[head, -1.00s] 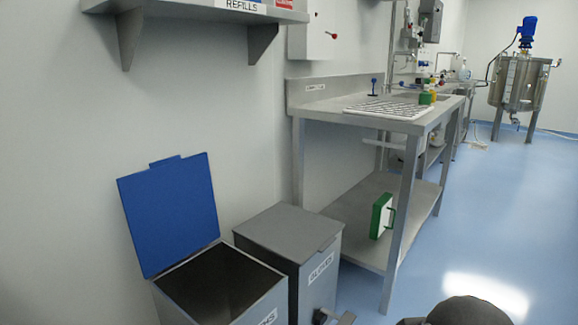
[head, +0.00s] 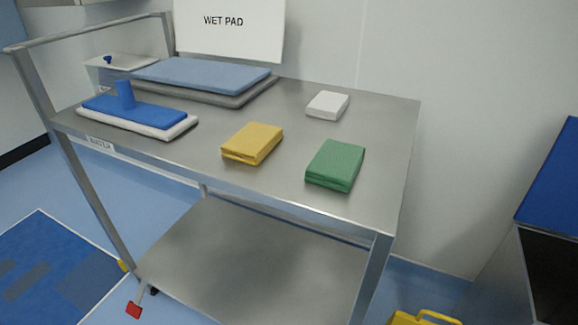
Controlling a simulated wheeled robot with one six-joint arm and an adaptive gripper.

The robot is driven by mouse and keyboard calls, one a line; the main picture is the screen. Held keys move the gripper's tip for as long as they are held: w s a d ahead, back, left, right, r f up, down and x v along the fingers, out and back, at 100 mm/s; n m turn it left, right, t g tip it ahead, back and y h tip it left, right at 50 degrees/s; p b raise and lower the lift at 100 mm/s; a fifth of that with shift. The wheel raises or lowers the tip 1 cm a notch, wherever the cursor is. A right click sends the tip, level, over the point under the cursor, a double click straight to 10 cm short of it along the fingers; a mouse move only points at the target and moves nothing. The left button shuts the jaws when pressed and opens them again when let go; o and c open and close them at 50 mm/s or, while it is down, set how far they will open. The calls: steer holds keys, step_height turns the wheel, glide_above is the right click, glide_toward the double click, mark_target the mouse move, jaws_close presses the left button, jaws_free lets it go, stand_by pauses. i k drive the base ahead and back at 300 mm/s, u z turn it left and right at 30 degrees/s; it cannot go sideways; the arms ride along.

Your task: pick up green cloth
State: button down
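A green cloth (head: 335,165), folded into a thick rectangle, lies on the top of a steel trolley table (head: 210,165) near its front right corner. It is in full view with nothing on it. A folded yellow cloth (head: 252,144) lies to its left, a short gap away. A folded white cloth (head: 327,105) lies behind it, near the wall side. My gripper is not in view.
A blue-and-white pad with an upright handle (head: 140,112) and stacked blue and grey pads (head: 200,76) fill the table's left part, by a "WET PAD" sign (head: 230,28). A yellow item (head: 425,318) stands on the floor at the right front. An open blue-lidded bin (head: 555,250) is at far right.

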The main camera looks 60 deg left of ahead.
mark_target(336, 165)
steer(key=u, duration=2.35)
